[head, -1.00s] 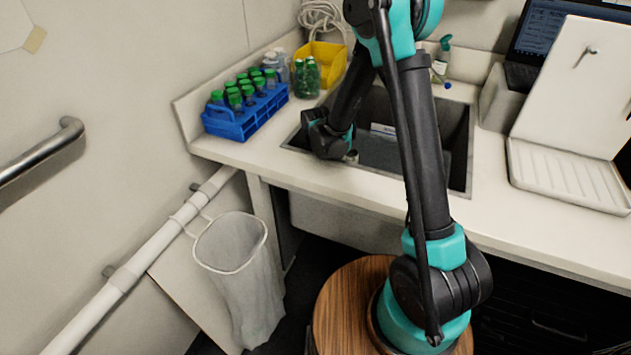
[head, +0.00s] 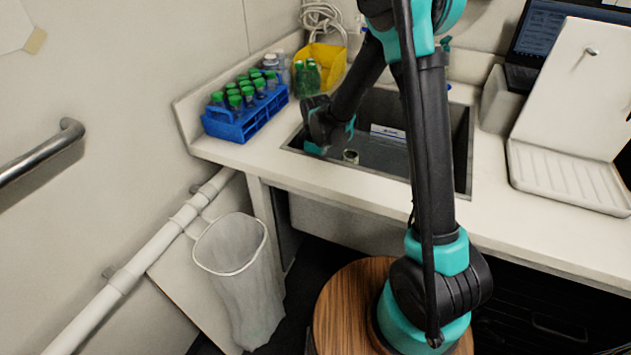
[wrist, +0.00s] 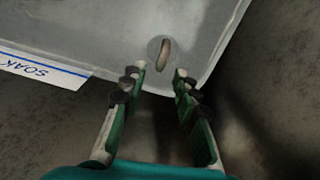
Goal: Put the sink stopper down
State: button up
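A small round piece with a pale upright loop, which looks like the sink stopper (wrist: 164,52), shows in the wrist view just beyond my fingertips, on a light grey surface. In the head view a small pale round piece (head: 351,157), probably the same stopper, is in the front left of the sink. My gripper (wrist: 160,76) is open, with a clear gap and nothing between its fingers. In the head view my gripper (head: 318,146) is low at the sink's left side, and its fingertips are hard to make out.
A white label reading SOAK (wrist: 40,70) lies left of my fingers; a label (head: 388,132) also shows in the sink (head: 462,150). A blue rack (head: 238,128) of green-capped tubes stands left of the sink, a yellow bin (head: 325,62) behind, and a white drainboard (head: 565,175) right.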

notch_tip(320, 180, up, 8)
jog(key=shift+s, duration=0.15)
dwell(0.3)
